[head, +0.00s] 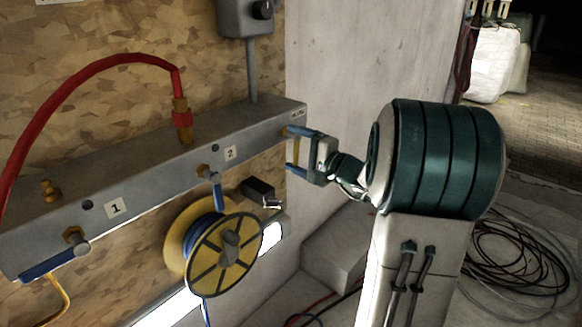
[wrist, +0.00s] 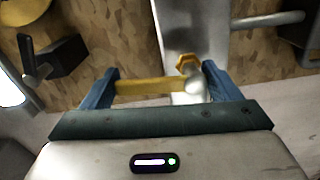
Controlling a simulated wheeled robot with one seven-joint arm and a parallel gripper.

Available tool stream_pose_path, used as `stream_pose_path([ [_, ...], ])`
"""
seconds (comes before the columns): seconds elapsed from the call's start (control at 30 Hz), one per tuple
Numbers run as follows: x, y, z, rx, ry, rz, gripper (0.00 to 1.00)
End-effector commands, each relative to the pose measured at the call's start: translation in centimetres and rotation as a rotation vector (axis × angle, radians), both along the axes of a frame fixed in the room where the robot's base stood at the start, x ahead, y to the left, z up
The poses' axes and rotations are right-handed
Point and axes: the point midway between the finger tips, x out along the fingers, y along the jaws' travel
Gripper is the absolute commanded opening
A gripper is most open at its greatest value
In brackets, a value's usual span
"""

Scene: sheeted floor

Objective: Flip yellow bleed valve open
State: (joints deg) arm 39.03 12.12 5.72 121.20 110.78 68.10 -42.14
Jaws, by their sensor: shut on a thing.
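The yellow bleed valve sits at the right end of the grey manifold (head: 150,150). Its yellow lever (wrist: 145,87) lies lengthwise across the space between my blue fingers in the wrist view, and its brass hex nut and pale stem show beside the right finger. My gripper (head: 291,150) is shut on the lever, with one finger at each end of it. In the head view the lever (head: 294,148) shows only as a thin upright strip between the fingers.
Blue-handled valves (head: 216,188) labelled 1 and 2 are on the manifold's front. A red hose (head: 110,62) rises from its top. A yellow hose reel (head: 232,255) and a dark box with a lever (head: 258,190) are below. Cables (head: 510,250) lie on the right floor.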

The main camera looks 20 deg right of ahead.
Motion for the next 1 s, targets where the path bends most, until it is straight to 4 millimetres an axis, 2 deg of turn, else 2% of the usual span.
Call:
stream_pose_path([
  [0.03,-0.10,-0.08,-0.96,-0.021,-0.003,0.000,0.43],
  [0.4,0.01,-0.37,-0.66,-0.096,-0.038,0.000,0.43],
  [0.87,0.03,-0.41,-0.58,-0.104,-0.040,-0.001,0.43],
  [0.9,0.03,-0.41,-0.58,-0.104,-0.040,-0.001,0.92],
  [0.93,0.04,-0.40,-0.56,-0.105,-0.040,-0.001,1.00],
  [1.0,0.08,-0.35,-0.48,-0.103,-0.042,0.000,1.00],
])
